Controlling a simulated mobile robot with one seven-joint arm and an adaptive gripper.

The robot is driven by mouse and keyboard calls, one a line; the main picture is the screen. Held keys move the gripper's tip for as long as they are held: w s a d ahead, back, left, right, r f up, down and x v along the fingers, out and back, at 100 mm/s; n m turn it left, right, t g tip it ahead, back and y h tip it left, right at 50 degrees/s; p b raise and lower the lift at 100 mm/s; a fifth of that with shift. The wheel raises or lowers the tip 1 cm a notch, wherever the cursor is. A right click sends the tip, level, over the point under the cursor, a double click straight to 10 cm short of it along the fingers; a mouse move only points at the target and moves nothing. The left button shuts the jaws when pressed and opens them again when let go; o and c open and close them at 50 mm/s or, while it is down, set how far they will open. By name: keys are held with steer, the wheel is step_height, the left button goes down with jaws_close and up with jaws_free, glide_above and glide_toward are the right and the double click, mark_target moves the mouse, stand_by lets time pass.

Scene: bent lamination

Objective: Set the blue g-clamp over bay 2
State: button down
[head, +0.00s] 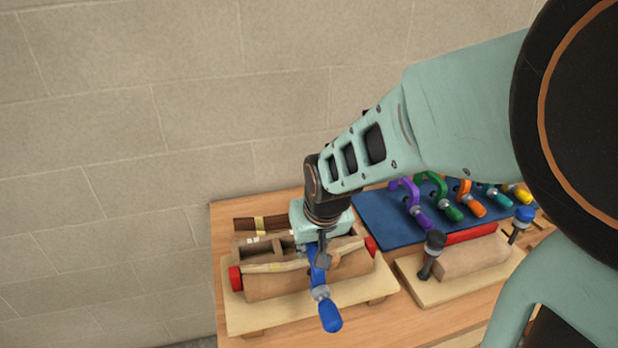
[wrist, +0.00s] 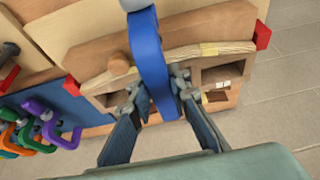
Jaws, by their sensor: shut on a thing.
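My gripper (head: 318,250) is shut on the blue g-clamp (head: 323,298). The clamp's blue handle hangs toward the front of the wooden form (head: 290,287). In the wrist view the blue frame (wrist: 149,52) passes between my two fingers (wrist: 156,93) and crosses the pale curved strip on the form. Open bays show on both sides of the clamp, one of them to the right (wrist: 225,73). No bay numbers are readable, and my gripper hides the bay under it. I cannot tell whether the clamp touches the form.
Red blocks (head: 236,278) cap the form's ends. A round wooden peg (wrist: 119,63) stands close beside the clamp. A blue mat (head: 375,216) at the back right holds purple, green, orange and other clamps. Another wooden fixture (head: 470,260) with dark upright screws stands right of the form.

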steer(key=shift+f, duration=0.2)
stand_by(0.4)
steer(key=shift+f+b, duration=1.65)
steer(key=shift+b, duration=0.05)
steer(key=shift+f, duration=0.2)
stand_by(0.3)
steer(key=c, duration=1.7)
jaws_free()
steer(key=shift+c, duration=0.2)
